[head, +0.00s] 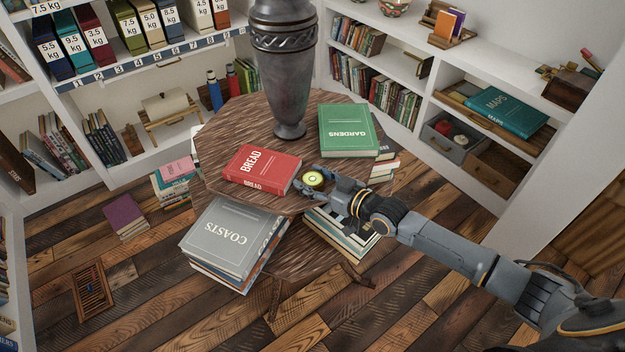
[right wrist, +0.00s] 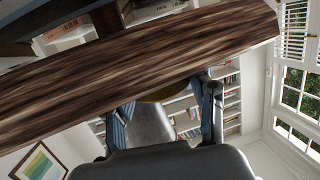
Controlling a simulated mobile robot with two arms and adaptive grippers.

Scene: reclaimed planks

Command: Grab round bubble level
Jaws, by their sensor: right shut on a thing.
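The round bubble level (head: 314,179) shows as a small disc with a yellow-green face in the head view, near the front edge of the wooden table, just right of the red BREAD book (head: 262,169). My right gripper (head: 311,186) reaches in from the right and is shut on it. I cannot tell whether the level touches the tabletop. In the right wrist view, the fingers (right wrist: 165,100) stand on both sides of a dull gold rim, mostly hidden behind the table's edge (right wrist: 150,70). My left gripper is not in view.
A dark metal vase (head: 286,70) stands at the back of the table (head: 225,130). A green GARDENS book (head: 347,131) lies to its right. Grey COASTS book stack (head: 232,238) and another stack (head: 343,232) sit below the tabletop's front edge. Shelves surround the table.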

